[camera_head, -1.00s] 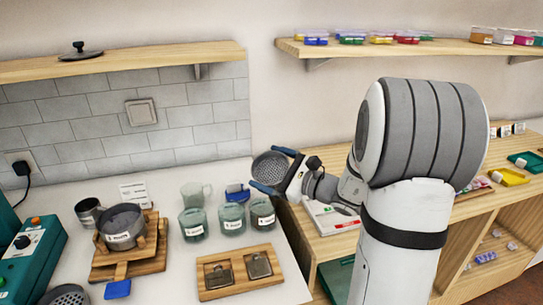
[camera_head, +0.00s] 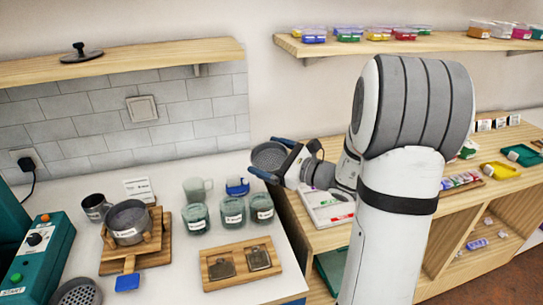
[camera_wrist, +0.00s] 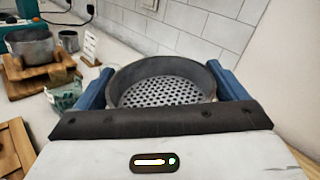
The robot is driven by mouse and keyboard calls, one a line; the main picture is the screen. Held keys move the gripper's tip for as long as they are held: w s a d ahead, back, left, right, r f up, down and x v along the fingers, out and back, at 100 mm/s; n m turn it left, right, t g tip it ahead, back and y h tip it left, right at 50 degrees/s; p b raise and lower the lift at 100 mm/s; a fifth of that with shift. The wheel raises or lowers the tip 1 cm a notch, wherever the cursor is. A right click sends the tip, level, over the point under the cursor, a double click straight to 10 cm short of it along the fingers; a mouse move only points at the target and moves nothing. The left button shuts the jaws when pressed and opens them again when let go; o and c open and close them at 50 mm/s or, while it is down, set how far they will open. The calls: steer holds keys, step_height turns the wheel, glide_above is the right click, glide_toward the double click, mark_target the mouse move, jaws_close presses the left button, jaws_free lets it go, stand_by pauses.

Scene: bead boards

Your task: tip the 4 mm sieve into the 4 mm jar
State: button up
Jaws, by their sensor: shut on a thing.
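My gripper (camera_head: 274,158) is shut on a dark grey round sieve (camera_head: 268,156), with one blue finger on each side of its rim. In the wrist view the sieve (camera_wrist: 165,82) shows its open top and perforated bottom; I see no beads on it. It is held in the air behind and above the rightmost jar. Three greenish glass jars with white labels stand in a row on the white counter: left jar (camera_head: 195,219), middle jar (camera_head: 232,212) and right jar (camera_head: 262,208). Their labels are too small to read, so I cannot tell which is 4 mm.
Another perforated sieve (camera_head: 78,292) is at lower left, near the teal machine (camera_head: 40,255). A wooden tray (camera_head: 240,280) lies in front.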

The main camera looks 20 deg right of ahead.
mark_target(269, 164)
steer(key=shift+r+m+p, duration=1.3)
steer(key=shift+r+p, duration=0.2)
steer(key=shift+p, duration=1.85)
steer(key=shift+f+m, duration=0.1)
steer(key=shift+m, duration=0.2)
